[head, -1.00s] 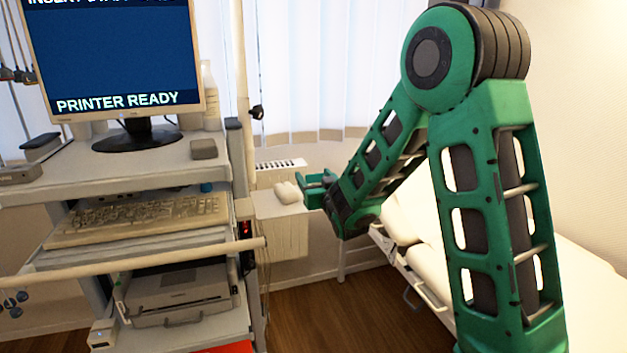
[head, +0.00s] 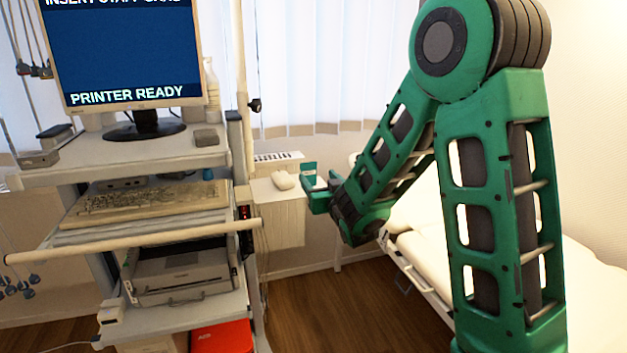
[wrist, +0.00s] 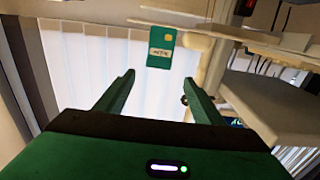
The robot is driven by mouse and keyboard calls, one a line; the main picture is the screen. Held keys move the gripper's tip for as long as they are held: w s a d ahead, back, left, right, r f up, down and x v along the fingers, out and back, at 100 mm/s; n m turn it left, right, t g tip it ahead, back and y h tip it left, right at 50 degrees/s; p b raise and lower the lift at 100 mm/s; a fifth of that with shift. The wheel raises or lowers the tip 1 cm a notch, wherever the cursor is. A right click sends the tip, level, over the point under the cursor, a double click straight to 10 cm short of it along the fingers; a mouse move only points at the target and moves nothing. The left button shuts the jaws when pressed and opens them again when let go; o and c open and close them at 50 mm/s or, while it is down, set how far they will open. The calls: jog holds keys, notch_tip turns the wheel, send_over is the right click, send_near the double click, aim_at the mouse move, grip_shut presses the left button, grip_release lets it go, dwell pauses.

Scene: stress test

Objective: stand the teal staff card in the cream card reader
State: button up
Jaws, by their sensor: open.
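The teal staff card (wrist: 161,48), with a gold chip and a pale label, shows in the wrist view just beyond my fingertips, centred across the gap. In the head view the card (head: 309,170) is a small teal shape by my gripper (head: 320,192). My gripper's jaws (wrist: 160,78) are apart, with nothing clamped between them. I cannot tell what supports the card or whether a fingertip touches it. A small cream box (head: 112,312) at the cart's lower left may be the card reader; its slot cannot be made out.
The cart holds a monitor (head: 122,50) reading "PRINTER READY", a keyboard (head: 145,203) and a printer (head: 183,266). A cream rail (head: 135,241) crosses its front. A bed (head: 425,252) stands at right; floor between is clear.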

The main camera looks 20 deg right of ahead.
jog(key=s+d+f+m+g+h, duration=0.25)
jog(key=s+d+g, duration=0.25)
jog(key=s+d, duration=0.4)
jog(key=s+d+f+m+g+h, duration=0.1)
jog(key=s+d+f+m+g, duration=0.1)
jog(key=s+d+f+g, duration=0.65)
jog(key=s+a+r+m+g+y, duration=0.1)
jog(key=s+a+r+g+y, duration=0.1)
jog(key=s, duration=1.2)
jog(key=s+a+r+g+y, duration=0.2)
jog(key=s+a, duration=0.2)
jog(key=s, duration=1.1)
jog(key=shift+s+m+g, duration=0.25)
jog(key=shift+m+g, duration=0.1)
jog(key=shift+w+f, duration=0.2)
jog(key=shift+w, duration=0.4)
